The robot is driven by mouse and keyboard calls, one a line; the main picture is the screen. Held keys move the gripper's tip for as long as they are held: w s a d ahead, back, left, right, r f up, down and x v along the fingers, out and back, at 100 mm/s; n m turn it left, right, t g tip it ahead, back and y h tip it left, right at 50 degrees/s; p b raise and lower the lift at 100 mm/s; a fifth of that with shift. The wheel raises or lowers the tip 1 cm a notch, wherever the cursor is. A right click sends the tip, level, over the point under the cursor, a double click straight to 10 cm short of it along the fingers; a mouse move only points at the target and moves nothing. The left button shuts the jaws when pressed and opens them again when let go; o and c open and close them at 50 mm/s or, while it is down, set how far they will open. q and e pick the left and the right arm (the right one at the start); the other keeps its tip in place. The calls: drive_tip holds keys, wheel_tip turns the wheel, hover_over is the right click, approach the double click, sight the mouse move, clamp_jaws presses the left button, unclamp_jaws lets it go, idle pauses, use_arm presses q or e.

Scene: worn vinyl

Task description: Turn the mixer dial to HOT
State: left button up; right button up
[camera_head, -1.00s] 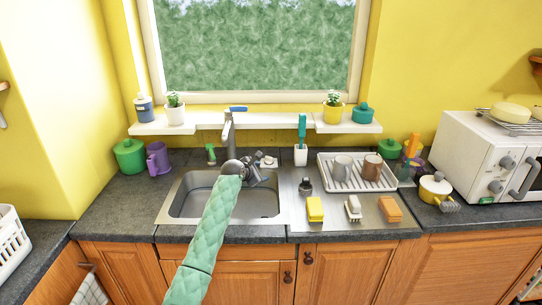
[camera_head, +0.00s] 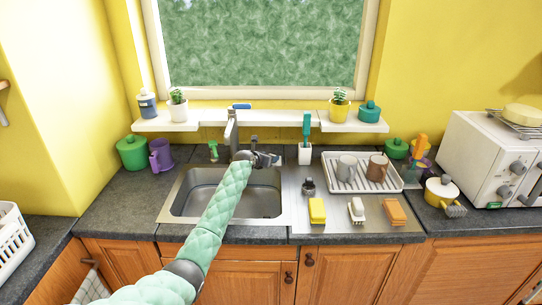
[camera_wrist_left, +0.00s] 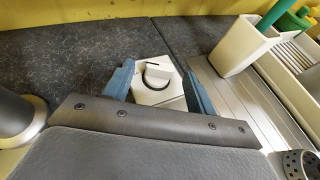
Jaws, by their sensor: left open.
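The mixer dial is a round knob with a dark edge (camera_wrist_left: 157,75) on a small pale block, on the counter behind the sink. In the left wrist view my left gripper (camera_wrist_left: 160,90) is open, with one blue finger on each side of the dial block. Whether the fingers touch it I cannot tell. In the head view my left gripper (camera_head: 265,159) is behind the sink, right of the tap (camera_head: 231,130), and mostly covers the dial. The dial's markings are too small to read. My right gripper is not in view.
The sink (camera_head: 176,203) lies under my left arm. A white holder with a green-handled brush (camera_head: 305,154) stands just right of the dial. A dish rack (camera_head: 335,181) with mugs is further right. A white shelf (camera_head: 270,120) runs behind.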

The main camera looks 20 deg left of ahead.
use_arm(q)
drive_tip(key=shift+x, duration=1.25)
drive_tip(key=shift+c, duration=0.3)
drive_tip(key=c, duration=0.9)
